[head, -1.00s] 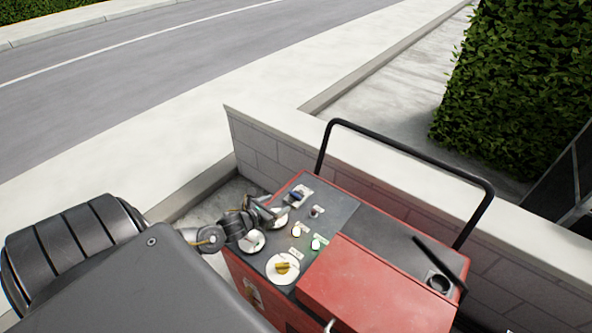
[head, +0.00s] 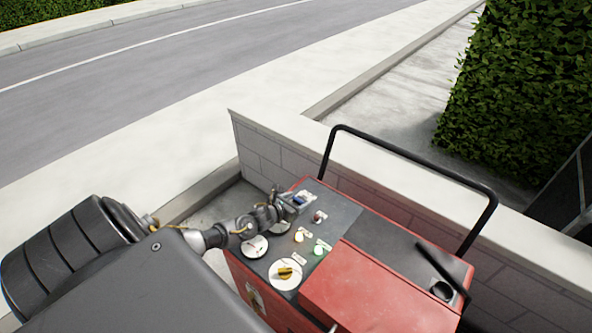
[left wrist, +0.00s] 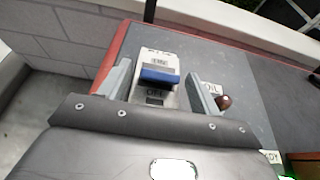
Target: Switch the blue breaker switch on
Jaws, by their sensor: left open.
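The blue breaker switch (head: 299,200) sits at the far left corner of the dark control panel (head: 338,212) on a red machine. In the left wrist view, the blue switch (left wrist: 158,76) lies on a pale plate, with one printed label above the blue bar and one below it. My left gripper (head: 293,203) is at the switch. In the left wrist view, the open left gripper (left wrist: 158,84) has one finger on each side of the switch plate, with gaps visible. I cannot tell whether anything touches. My right gripper is not in view.
A black handle bar (head: 420,158) rises behind the machine, beside a low block wall (head: 262,152).

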